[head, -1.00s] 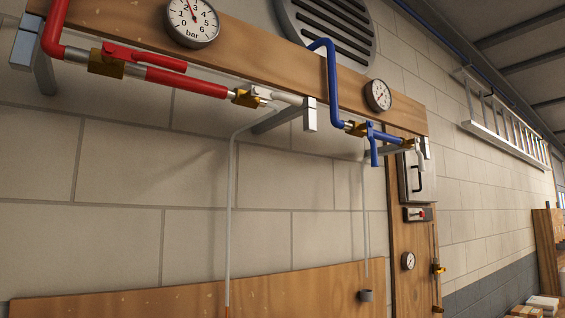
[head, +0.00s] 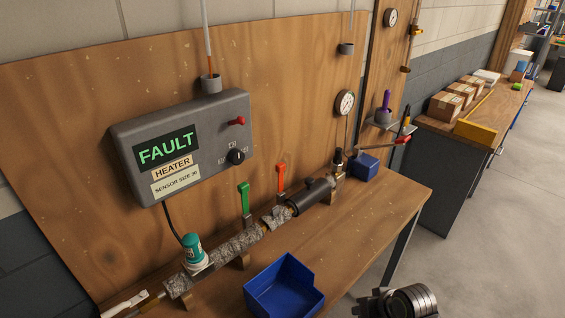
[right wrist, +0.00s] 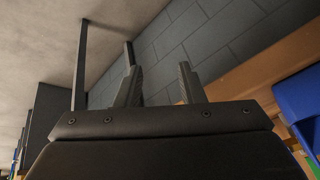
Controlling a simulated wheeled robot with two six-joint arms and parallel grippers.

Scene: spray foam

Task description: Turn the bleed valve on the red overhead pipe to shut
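The red overhead pipe and its bleed valve are out of the head view now, above the picture. Only the lower end of the pale drain tube (head: 207,45) shows, ending in a grey cup (head: 210,84) on the wooden board. The tube looks reddish near the cup. My right gripper (right wrist: 158,77) shows in the right wrist view with its two fingers apart and nothing between them. A dark, round arm part of mine is at the bottom of the head view. My left gripper is not in view.
A grey heater box (head: 185,145) reading FAULT hangs above the wooden bench (head: 385,215). A pipe with green (head: 244,197) and orange (head: 281,178) levers, a teal-topped part (head: 191,250) and a blue bin (head: 284,288) are on the bench. The floor at right is clear.

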